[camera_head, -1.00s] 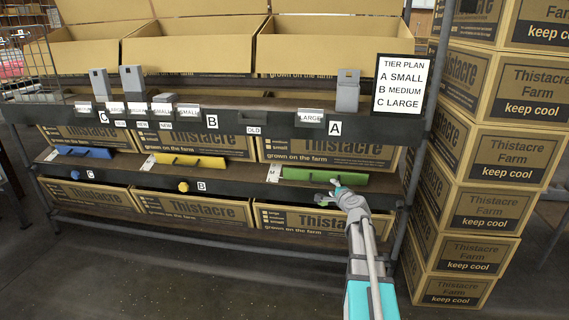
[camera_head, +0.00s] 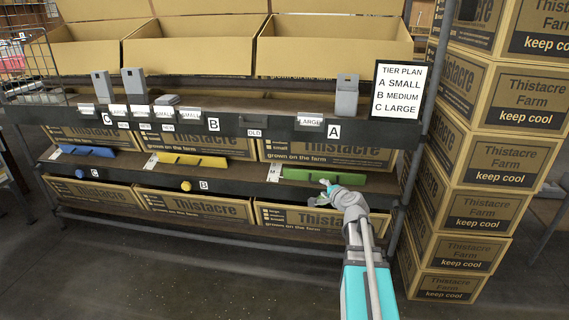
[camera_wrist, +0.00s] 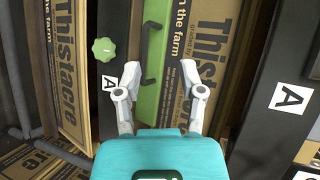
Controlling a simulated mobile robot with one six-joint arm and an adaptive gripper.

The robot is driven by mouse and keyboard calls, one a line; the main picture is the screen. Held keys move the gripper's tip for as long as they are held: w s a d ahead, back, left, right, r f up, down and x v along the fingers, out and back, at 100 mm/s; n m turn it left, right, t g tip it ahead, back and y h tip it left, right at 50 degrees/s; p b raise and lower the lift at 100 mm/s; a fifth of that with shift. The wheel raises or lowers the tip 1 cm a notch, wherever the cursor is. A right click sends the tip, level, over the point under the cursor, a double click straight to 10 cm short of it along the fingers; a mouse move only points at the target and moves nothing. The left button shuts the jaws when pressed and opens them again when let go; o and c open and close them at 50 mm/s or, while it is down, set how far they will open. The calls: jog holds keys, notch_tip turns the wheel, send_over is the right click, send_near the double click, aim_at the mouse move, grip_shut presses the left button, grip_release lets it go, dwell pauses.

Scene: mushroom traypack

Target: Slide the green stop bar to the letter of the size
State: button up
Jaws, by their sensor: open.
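The green stop bar (camera_head: 340,180) lies along the lower shelf at the right. In the wrist view, the bar (camera_wrist: 149,100) runs up and down the picture, with a dark handle (camera_wrist: 151,55) on it. My gripper (camera_head: 325,189) is open and empty in front of the bar. In the wrist view, the gripper's fingertips (camera_wrist: 161,72) stand either side of the handle's lower part; I cannot tell the gap in depth. A green knob (camera_wrist: 104,49) and a letter A label (camera_wrist: 109,84) sit on the dark rail left of the fingers. The tier plan (camera_head: 398,90) reads A small, B medium, C large.
A yellow bar (camera_head: 192,160) and a blue bar (camera_head: 88,152) lie farther left on the same shelf, above letters B (camera_head: 204,186) and C (camera_head: 95,173). Size tags, one reading large (camera_head: 310,121), hang on the upper shelf. Stacked cartons (camera_head: 480,210) stand close at the right.

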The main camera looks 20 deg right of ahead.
jog(key=s+a+r+n+g+y+p, duration=0.1)
jog(key=a+r+n+g+y+p, duration=0.2)
jog(key=a+r+n+g+p, duration=0.2)
jog(key=shift+s+a+r+n+g+y+p, duration=0.25)
jog(key=shift+a+r+n+p, duration=1.45)
jog(key=shift+a+r+p, duration=2.85)
jog(key=f+p, duration=0.1)
jog(key=a+f+p, duration=0.1)
jog(key=p, duration=0.1)
jog(key=shift+w+f, duration=0.15)
jog(key=shift+f, duration=0.2)
jog(key=d+f+m+t+h+b, duration=0.2)
jog(key=d+f+m+t+b, duration=0.1)
jog(key=d+f+m+b, duration=0.2)
jog(key=s+d+f+m+t+h+b, duration=0.1)
jog(key=d+f+m+t+h+b, duration=0.2)
jog(key=d+f+m+b, duration=0.3)
jog(key=d+f+b, duration=0.4)
jog(key=d+b, duration=0.4)
jog(key=b, duration=0.4)
jog(key=shift+d+f, duration=0.15)
jog(key=shift+d, duration=0.15)
jog(key=shift+w+h, duration=0.15)
jog(key=shift+h, duration=0.1)
